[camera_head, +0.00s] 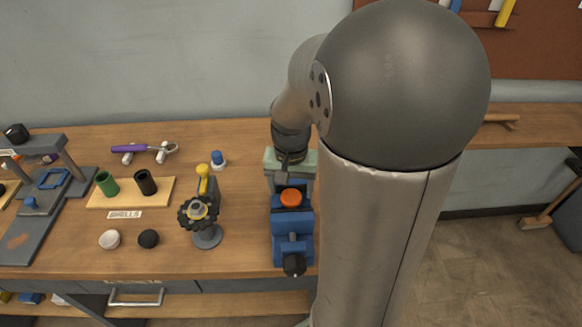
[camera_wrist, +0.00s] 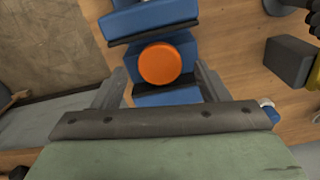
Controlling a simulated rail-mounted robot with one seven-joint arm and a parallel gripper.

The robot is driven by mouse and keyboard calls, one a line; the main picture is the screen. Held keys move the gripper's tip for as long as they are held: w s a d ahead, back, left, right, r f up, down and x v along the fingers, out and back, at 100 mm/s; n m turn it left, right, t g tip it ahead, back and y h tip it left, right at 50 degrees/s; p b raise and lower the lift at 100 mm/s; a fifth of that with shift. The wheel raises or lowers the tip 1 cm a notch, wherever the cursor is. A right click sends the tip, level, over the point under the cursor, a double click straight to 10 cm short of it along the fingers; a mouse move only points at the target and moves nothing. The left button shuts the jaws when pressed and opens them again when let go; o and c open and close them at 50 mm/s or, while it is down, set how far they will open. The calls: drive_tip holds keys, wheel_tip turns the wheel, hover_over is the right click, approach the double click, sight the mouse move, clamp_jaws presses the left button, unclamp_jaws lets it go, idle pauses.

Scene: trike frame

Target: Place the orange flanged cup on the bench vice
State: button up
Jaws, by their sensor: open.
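The orange cup (camera_head: 291,198) sits on the blue bench vice (camera_head: 292,225). Only its round top shows clearly; its flange and underside are hidden. In the wrist view the orange cup (camera_wrist: 160,64) lies over the blue vice (camera_wrist: 150,18), beside a dark jaw plate. I cannot tell how it rests there. My gripper (camera_head: 290,186) is behind the cup, at the far end of the vice. In the wrist view its two grey fingers (camera_wrist: 160,82) are spread wide on either side of the cup, with gaps. Nothing is held.
A stand with a black knobbed wheel (camera_head: 200,212) is left of the vice. Farther left are a tan board (camera_head: 130,192) with green and black cylinders, white and black round pieces, and a grey fixture (camera_head: 40,225). My arm hides the bench to the right.

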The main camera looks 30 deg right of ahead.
sight(291, 197)
wheel_tip(291, 197, up, 9)
drive_tip(key=s+a+f+n, duration=0.5)
drive_tip(key=s+a+n, duration=0.2)
drive_tip(key=s+a, duration=0.4)
drive_tip(key=shift+s+f+t, duration=0.3)
drive_tip(key=shift+s+f, duration=0.05)
drive_tip(key=shift+d, duration=0.15)
